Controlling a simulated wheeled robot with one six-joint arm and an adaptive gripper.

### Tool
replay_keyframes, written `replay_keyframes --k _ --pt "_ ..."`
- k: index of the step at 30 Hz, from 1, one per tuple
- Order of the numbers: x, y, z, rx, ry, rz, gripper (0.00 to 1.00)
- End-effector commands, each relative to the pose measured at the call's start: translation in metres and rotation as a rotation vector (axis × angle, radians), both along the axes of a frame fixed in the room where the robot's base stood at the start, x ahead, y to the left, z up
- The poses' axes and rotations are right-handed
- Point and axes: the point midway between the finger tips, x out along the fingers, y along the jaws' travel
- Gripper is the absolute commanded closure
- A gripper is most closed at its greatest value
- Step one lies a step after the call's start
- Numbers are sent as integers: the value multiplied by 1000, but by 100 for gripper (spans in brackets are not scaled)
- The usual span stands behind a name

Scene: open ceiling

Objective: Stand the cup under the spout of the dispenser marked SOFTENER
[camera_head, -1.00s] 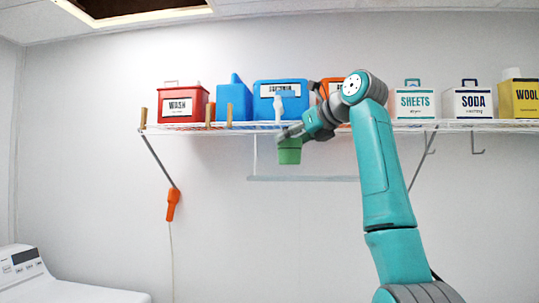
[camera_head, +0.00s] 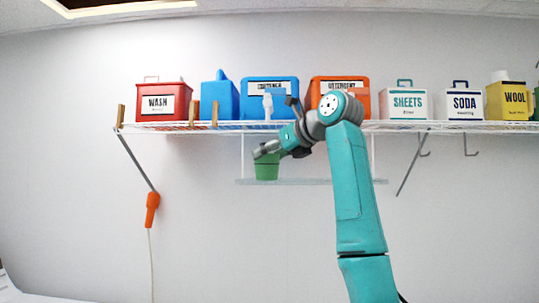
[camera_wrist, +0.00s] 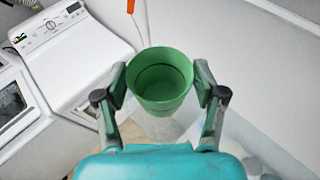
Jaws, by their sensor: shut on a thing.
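The green cup (camera_head: 266,169) is upright between the fingers of my gripper (camera_head: 267,151). In the wrist view the fingers of my gripper (camera_wrist: 160,88) press both sides of the cup (camera_wrist: 160,102), which looks empty. The blue dispenser (camera_head: 285,88) stands on the wire shelf; its label is partly blurred but appears to read SOFTENER. Its pale spout (camera_head: 267,105) points down, with the cup roughly below it in the head view. The cup's bottom is at or just above a translucent ledge (camera_head: 320,182); I cannot tell whether they touch.
The orange DETERGENT dispenser (camera_head: 354,88) stands right of the blue one, partly behind my arm. A red WASH box (camera_head: 163,103) and a blue jug (camera_head: 220,101) are left on the wire shelf (camera_head: 400,126). An orange handset (camera_head: 152,208) hangs below. Wall brackets stand to the right.

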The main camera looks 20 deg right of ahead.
Motion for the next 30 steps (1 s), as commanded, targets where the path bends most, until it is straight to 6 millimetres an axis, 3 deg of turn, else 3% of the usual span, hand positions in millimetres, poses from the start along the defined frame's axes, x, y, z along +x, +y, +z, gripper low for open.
replay_keyframes --k 11,12,15,30 --pt "0 0 -4 0 1 0 58" --pt "0 0 -4 0 1 0 25" --pt "0 0 -3 0 1 0 5" --pt "1 -1 4 0 0 1 5"
